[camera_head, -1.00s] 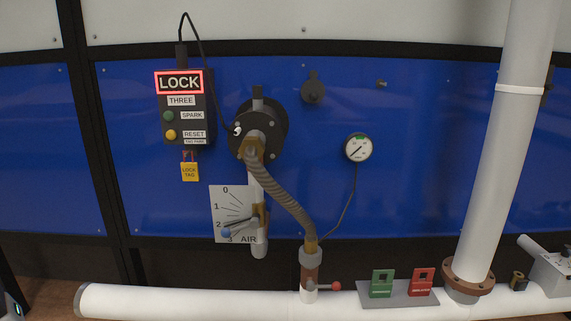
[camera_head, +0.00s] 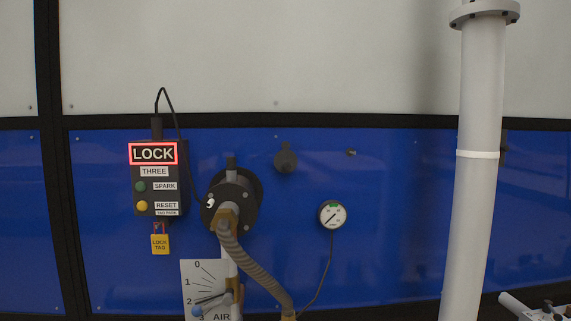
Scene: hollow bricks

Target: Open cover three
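A control box labelled THREE (camera_head: 155,172) hangs on the blue wall panel at the left, with a lit red-framed LOCK sign (camera_head: 153,153). A yellow lock tag (camera_head: 160,244) hangs under it. To its right is a round black flange (camera_head: 243,192) with a ribbed hose (camera_head: 250,265) running down from it. A small dark round cap (camera_head: 285,160) lies flat against the wall, up and right of the flange. I cannot tell which part is cover three. My gripper is not in view.
A dial gauge (camera_head: 332,215) with a thin line sits right of the hose. A thick white vertical pipe (camera_head: 476,190) stands at the right. An AIR scale plate (camera_head: 196,278) with a lever is cut off at the bottom.

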